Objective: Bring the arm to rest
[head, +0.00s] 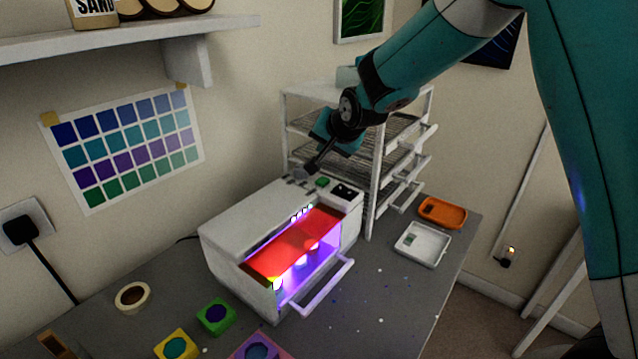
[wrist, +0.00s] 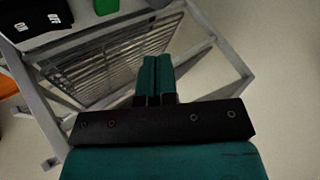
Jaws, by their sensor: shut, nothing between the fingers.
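My gripper (head: 313,168) is in the head view, above the back right of the white curing box, pointing down and left. In the wrist view my gripper (wrist: 155,62) has its two teal fingers together with nothing between them. The white curing box (head: 245,215) stands on the grey table, with a red window (head: 295,243) and purple light glowing inside. A green button (head: 322,182) and a black panel (head: 347,191) are on its top, close to my fingertips. I cannot tell whether the fingertips touch the box top.
A white drying rack (head: 376,185) with wire shelves stands right behind the box, close to my arm. A white tray (head: 422,244) and an orange tray (head: 442,212) lie at right. Green (head: 216,317) and yellow (head: 176,346) moulds sit in front. A wall shelf (head: 120,37) is upper left.

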